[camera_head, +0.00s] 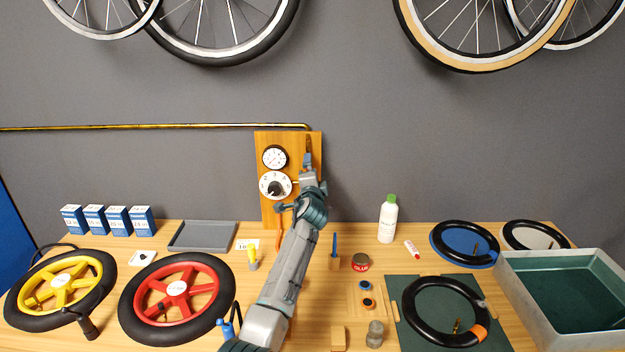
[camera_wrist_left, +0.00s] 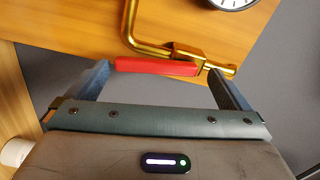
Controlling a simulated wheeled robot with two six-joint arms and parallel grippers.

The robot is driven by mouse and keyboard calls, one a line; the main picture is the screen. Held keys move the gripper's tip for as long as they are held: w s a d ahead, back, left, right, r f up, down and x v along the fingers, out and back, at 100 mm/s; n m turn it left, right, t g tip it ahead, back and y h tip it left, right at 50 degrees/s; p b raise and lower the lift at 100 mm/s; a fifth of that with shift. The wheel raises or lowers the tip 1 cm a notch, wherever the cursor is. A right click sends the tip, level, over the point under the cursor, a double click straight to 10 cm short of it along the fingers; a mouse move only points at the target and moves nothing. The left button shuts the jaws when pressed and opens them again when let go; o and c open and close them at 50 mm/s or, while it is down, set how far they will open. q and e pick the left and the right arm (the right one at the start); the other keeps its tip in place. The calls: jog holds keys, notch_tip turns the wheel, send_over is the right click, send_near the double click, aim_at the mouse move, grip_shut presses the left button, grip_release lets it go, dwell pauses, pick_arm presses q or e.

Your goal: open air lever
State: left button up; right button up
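The air lever (camera_wrist_left: 160,66) has a red handle on a brass pipe (camera_wrist_left: 140,44) fixed to the wooden board, in the left wrist view. My left gripper (camera_wrist_left: 160,72) is open. Its two fingers stand wide apart, one near each end of the red handle, and I cannot tell whether they touch it. In the head view my left gripper (camera_head: 308,162) is at the right side of the wooden board (camera_head: 265,143), and the lever is hidden behind it. My right gripper is not in view.
A gauge (camera_head: 274,157) and a dial (camera_head: 276,186) are on the board. Below, the bench holds a yellow wheel (camera_head: 62,287), a red wheel (camera_head: 176,290), a grey tray (camera_head: 203,235), a white bottle (camera_head: 388,222) and a large bin (camera_head: 545,264). A brass pipe (camera_head: 150,127) runs along the wall.

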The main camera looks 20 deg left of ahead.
pick_arm(q)
jog(key=shift+f, duration=0.2)
jog(key=b+v, duration=0.2)
jog(key=v, duration=0.8)
jog(key=shift+s, duration=0.35)
jog(key=shift+r, duration=0.1)
